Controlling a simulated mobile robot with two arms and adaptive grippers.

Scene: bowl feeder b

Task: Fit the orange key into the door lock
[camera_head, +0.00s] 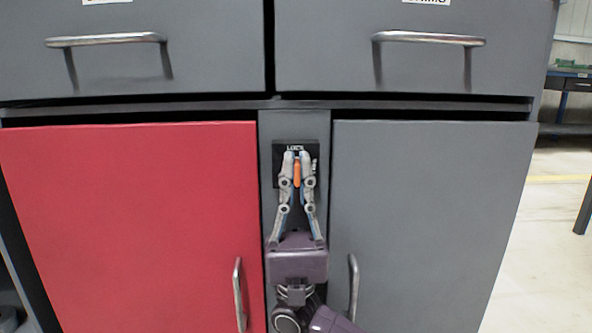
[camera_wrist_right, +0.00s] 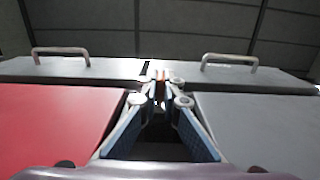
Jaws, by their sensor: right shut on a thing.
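The orange key (camera_head: 297,173) is between the fingertips of my right gripper (camera_head: 297,156), which is shut on it. A small orange part of the key also shows in the right wrist view (camera_wrist_right: 160,88). The black door lock plate (camera_head: 280,178), with white lettering, is on the grey strip between the two cabinet doors. My right gripper points up at the lock and its fingertips cover the middle of the plate. Whether the key tip is in the keyhole is hidden by the fingers. My left gripper is not in view.
A red door (camera_head: 130,220) is left of the lock and a grey door (camera_head: 425,210) is right of it, each with an upright metal handle near the middle. Two grey drawers with bar handles (camera_head: 428,39) are above. Open floor (camera_head: 545,215) shows at the right.

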